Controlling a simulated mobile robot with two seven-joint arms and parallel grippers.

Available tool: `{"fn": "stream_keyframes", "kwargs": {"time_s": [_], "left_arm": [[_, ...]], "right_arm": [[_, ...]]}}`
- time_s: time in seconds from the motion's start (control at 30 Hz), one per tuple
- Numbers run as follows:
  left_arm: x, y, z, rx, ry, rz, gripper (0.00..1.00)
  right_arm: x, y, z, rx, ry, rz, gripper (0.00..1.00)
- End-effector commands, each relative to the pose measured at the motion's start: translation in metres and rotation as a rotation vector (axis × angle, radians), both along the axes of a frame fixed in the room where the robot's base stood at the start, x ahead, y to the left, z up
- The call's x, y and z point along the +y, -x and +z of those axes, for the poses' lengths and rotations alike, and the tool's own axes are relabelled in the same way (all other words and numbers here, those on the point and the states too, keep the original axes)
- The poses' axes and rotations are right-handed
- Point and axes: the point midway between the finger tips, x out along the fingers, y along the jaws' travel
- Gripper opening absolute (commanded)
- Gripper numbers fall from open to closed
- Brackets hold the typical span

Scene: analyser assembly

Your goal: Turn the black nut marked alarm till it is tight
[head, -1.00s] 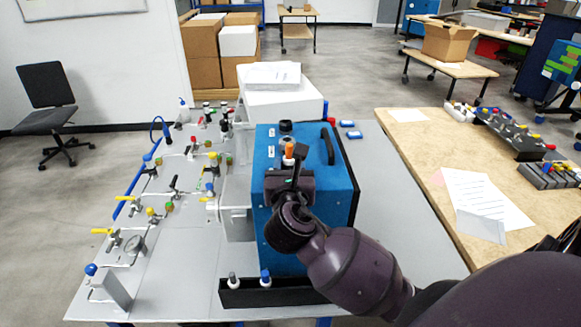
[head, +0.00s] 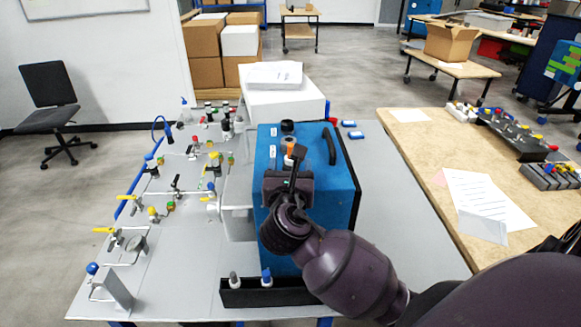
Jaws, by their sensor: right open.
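The blue analyser box (head: 335,188) stands on the grey table in the middle of the head view. A black round nut (head: 287,126) sits at the far end of its top. A grey and black fitting (head: 288,141) is just nearer. The small white labels (head: 273,132) beside them are too small to read, so I cannot tell which one says alarm. My right gripper (head: 295,158) is open over the near part of the top, on the near side of the black nut and apart from it. An orange piece (head: 290,150) shows at its fingertips; their contact is unclear. My left gripper is out of view.
A black handle (head: 329,146) stands up on the box's right side. A black tray (head: 255,292) with two small bottles is at the front. Pipework with valves (head: 150,210) covers the table's left. A white box (head: 290,104) stands behind. The grey table (head: 400,240) is clear to the right.

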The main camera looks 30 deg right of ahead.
Motion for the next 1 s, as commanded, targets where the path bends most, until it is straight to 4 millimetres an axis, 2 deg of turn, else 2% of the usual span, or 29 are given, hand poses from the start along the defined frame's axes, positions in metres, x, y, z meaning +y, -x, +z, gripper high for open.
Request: {"fn": "stream_keyframes", "kwargs": {"time_s": [0.4,0.6,1.0], "left_arm": [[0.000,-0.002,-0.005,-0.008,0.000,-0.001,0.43],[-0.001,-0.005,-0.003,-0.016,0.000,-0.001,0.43],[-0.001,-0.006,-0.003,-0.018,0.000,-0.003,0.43]], "right_arm": [[0.042,0.054,-0.002,0.002,-0.004,0.001,0.64],[0.057,0.075,-0.001,0.000,-0.003,0.001,0.64],[0.063,0.083,0.000,0.000,-0.001,-0.001,0.64]]}}
